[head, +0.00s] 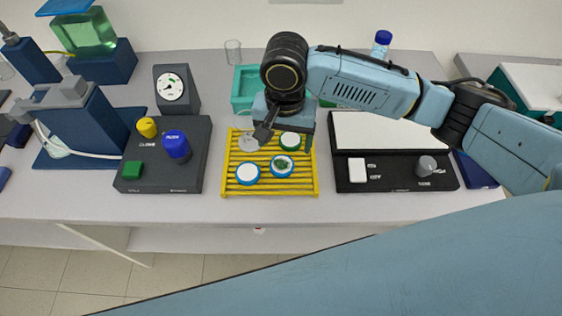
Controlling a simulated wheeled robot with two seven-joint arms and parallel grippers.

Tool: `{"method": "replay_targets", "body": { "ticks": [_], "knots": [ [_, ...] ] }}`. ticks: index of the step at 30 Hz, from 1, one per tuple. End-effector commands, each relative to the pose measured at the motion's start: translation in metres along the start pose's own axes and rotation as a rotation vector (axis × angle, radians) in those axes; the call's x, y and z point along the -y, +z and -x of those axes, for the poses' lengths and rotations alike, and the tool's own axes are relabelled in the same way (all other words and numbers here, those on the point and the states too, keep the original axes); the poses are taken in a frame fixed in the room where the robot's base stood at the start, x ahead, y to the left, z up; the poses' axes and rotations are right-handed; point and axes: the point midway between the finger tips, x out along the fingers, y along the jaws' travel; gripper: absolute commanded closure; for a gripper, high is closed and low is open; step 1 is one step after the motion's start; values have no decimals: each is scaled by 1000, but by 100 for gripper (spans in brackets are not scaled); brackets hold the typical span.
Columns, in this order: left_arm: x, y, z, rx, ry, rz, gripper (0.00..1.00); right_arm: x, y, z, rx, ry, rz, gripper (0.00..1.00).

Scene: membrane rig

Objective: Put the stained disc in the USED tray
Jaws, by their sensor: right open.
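A blue-rimmed disc with a dark green stain (282,166) lies on the yellow slatted rack (250,194), at its right middle. Beside it on the left is a clean white blue-rimmed disc (247,174). A green-rimmed white disc (290,140) and a clear grey round piece (248,143) lie at the back of the rack. My right gripper (285,134) is open and points down over the back of the rack, apart from the stained disc. A teal tray (245,88) stands behind, partly hidden by my right arm; no USED label is readable. My left gripper is out of view.
A dark valve box (165,180) with blue and yellow knobs stands left of the rack. A black stirrer or scale with a white plate (385,135) stands right. A gauge (172,88), a small glass (233,52) and a blue-capped bottle (380,44) stand behind.

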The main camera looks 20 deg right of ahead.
Motion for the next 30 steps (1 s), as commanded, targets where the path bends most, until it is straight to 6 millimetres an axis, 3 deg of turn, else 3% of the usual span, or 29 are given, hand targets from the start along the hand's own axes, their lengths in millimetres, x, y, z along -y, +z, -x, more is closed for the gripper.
{"method": "replay_targets", "body": {
  "ticks": [3,11,19,29,30],
  "knots": [
    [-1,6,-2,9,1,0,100,0,0,-22,0,1,0,21],
    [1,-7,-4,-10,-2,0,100,1,0,-42,-1,-1,2,21],
    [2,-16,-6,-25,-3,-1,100,4,3,-80,-2,0,1,21],
    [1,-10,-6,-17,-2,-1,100,5,3,-88,-3,-3,2,21],
    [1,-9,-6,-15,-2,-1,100,5,3,-88,-3,-3,2,25]
  ]
}}
